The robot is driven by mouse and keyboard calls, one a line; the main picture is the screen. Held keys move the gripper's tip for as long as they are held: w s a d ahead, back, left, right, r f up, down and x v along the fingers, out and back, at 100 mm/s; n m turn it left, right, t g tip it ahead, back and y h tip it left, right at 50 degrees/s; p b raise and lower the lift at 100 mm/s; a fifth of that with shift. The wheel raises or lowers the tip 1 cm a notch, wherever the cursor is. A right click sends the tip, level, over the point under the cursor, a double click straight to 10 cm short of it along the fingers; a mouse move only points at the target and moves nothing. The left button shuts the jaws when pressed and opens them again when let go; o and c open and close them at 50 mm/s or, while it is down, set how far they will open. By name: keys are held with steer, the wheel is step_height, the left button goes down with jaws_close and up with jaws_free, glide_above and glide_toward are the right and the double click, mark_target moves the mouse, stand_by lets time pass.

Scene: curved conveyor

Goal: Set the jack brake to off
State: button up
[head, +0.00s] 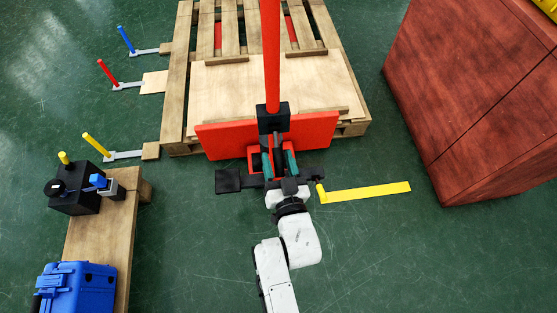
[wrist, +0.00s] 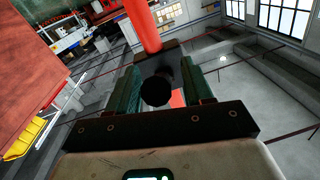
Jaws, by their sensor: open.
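The red jack stands in front of the wooden pallet, with a tall red pole (head: 271,50), a black block (head: 273,118) at its foot and a wide red plate (head: 325,130). My gripper (head: 278,160) is open at the jack's base, its green fingers on either side of a dark part below the block. In the wrist view, a round black knob (wrist: 155,91) shows between the open fingers of my gripper (wrist: 160,88); I cannot tell whether they touch it. A black pedal-like piece (head: 228,181) lies left of my gripper. I cannot tell which part is the brake.
A small yellow piece (head: 321,193) and a yellow strip (head: 370,191) lie right of my gripper. The pallet (head: 180,75) is behind the jack. A large red-brown box (head: 475,90) stands right. A wooden bench (head: 103,235) with a blue case (head: 77,288) is left.

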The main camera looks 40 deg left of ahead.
jaws_close()
stand_by(0.4)
